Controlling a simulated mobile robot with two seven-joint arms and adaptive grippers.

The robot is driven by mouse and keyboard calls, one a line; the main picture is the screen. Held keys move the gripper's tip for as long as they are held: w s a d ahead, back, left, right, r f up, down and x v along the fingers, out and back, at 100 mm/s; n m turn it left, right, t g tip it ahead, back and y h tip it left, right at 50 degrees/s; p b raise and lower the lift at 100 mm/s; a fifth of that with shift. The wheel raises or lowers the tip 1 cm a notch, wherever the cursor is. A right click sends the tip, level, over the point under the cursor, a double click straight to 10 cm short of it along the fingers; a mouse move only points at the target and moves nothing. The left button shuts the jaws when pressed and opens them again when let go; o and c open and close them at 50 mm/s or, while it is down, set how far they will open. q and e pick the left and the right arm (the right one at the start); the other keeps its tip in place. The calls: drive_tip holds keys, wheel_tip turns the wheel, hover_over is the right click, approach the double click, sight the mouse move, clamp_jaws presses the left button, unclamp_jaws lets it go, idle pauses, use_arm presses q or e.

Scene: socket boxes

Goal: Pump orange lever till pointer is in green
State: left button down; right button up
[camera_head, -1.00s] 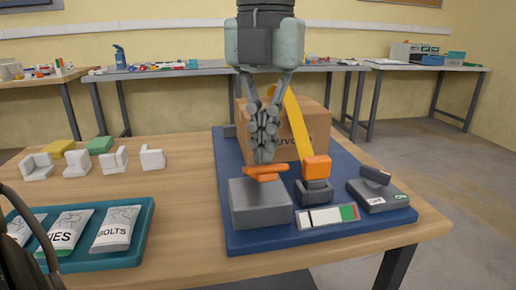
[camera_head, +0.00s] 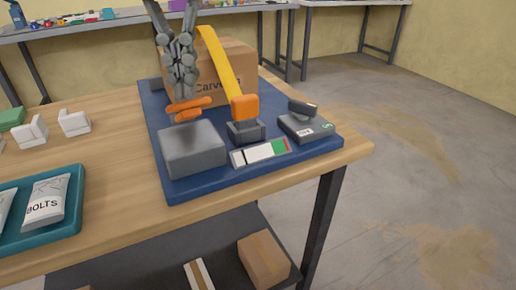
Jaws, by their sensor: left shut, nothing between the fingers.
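My left gripper (camera_head: 183,92) is shut and empty, its fingertips pointing down just above or against an orange crosspiece (camera_head: 188,108). I cannot tell whether they touch. The orange crosspiece sits at the back of a grey box (camera_head: 192,150). To its right, a yellow arm (camera_head: 217,62) slants down to an orange block (camera_head: 245,107) over a small dark base (camera_head: 246,132). In front lies a white gauge strip (camera_head: 260,152) with a green zone (camera_head: 280,147) at its right end. A thin dark mark, perhaps the pointer, shows near its left end. My right gripper is not in view.
A blue mat (camera_head: 200,187) carries these parts, a cardboard box (camera_head: 238,72) behind and a grey switch box (camera_head: 306,126) at right. A teal tray (camera_head: 72,213) with bags and white blocks (camera_head: 74,123) stand left. The wooden table (camera_head: 125,222) is bare in front.

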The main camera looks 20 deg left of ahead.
sight(189, 115)
use_arm(q)
drive_tip(key=shift+f+b, duration=2.4)
drive_tip(key=shift+f, duration=0.5)
wheel_tip(189, 115, up, 6)
drive_tip(key=p, duration=0.4)
drive_tip(key=shift+f, duration=0.1)
drive_tip(key=shift+f+b, duration=2.15)
drive_tip(key=shift+f, duration=0.65)
drive_tip(key=shift+r+p, duration=2.1)
drive_tip(key=shift+r, duration=0.7)
